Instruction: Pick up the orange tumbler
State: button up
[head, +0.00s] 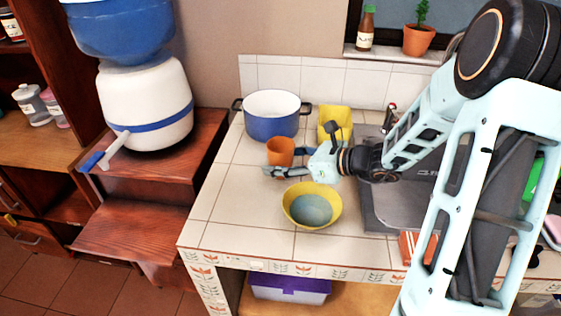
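The orange tumbler (280,151) stands upright on the tiled counter, just in front of the blue pot. My gripper (282,162) reaches in from the right, low over the counter, with its fingers pointing left. The fingers are spread apart. One finger lies in front of the tumbler's base; the other is at its right side, and its tip seems hidden behind the tumbler. I cannot tell whether either finger touches it.
A blue pot (271,127) stands behind the tumbler, and a yellow container (335,115) stands behind my gripper. A yellow bowl (329,194) sits in front of my gripper. The counter (225,205) is clear at the front left. A water dispenser (145,100) stands farther left.

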jog(key=c, duration=0.9)
jog(key=shift+r, duration=0.1)
jog(key=shift+r, duration=1)
jog(key=shift+s+d+r+p, duration=0.4)
jog(key=shift+s+d+r, duration=0.9)
jog(key=shift+s+r, duration=0.55)
jog(key=shift+s+d+r+p, duration=0.45)
jog(key=shift+s+d+r, duration=0.9)
jog(key=shift+s+r, duration=0.5)
jog(key=shift+s+d+r+p, duration=0.4)
jog(key=shift+s+d+r, duration=0.9)
jog(key=shift+s+r, duration=0.55)
